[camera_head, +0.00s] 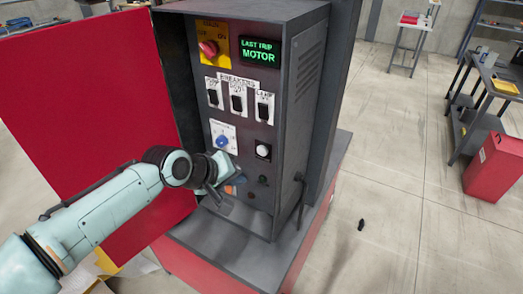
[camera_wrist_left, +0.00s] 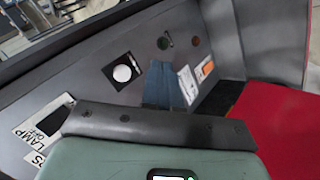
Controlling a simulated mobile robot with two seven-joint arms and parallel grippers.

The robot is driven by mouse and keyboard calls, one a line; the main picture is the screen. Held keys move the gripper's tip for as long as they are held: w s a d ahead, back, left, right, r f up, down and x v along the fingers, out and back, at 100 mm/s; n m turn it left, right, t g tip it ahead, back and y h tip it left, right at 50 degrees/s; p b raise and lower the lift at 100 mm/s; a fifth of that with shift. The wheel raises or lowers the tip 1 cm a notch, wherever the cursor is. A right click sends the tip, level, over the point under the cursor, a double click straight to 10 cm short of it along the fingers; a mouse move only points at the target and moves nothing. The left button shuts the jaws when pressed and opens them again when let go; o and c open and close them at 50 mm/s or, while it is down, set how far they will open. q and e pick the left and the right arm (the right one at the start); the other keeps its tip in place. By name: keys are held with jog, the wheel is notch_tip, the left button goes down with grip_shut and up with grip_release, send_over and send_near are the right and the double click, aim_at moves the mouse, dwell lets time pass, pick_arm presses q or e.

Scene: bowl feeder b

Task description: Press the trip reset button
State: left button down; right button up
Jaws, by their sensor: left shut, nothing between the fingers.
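The grey control cabinet (camera_head: 306,110) stands open, its panel facing me. No label reading trip reset is legible. Low on the panel are a white round control (camera_head: 263,150) on a black plate, a blue knob (camera_head: 222,142) and a small dark green lamp (camera_head: 263,180). An orange piece (camera_head: 230,189) is partly hidden by my left gripper (camera_head: 226,182). In the left wrist view my shut, empty fingers (camera_wrist_left: 163,68) point at the panel between the white control (camera_wrist_left: 122,73) and the orange piece (camera_wrist_left: 207,68). I cannot tell whether they touch the panel. My right gripper is out of view.
The red door (camera_head: 95,90) hangs open left of the panel, beside my left arm. Above are a red switch (camera_head: 208,48) on a yellow plate, a display (camera_head: 259,51) reading LAST TRIP MOTOR, and three breakers (camera_head: 238,98). Open floor lies at the right.

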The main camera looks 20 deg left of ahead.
aim_at(262, 151)
pick_arm(q)
jog(key=w+p, duration=0.2)
jog(key=w, duration=0.5)
jog(key=shift+w+d, duration=0.3)
jog(key=shift+w, duration=0.05)
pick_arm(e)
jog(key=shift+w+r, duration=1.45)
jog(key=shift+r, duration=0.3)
pick_arm(q)
jog(key=shift+w+p, duration=0.3)
jog(key=shift+w, duration=0.15)
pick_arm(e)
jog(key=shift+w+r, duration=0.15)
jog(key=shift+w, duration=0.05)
pick_arm(q)
jog(key=shift+w+d, duration=0.1)
jog(key=shift+w, duration=0.3)
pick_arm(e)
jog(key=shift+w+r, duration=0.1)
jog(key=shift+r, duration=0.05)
pick_arm(q)
jog(key=shift+s, duration=0.15)
dwell(0.4)
jog(key=shift+s, duration=0.75)
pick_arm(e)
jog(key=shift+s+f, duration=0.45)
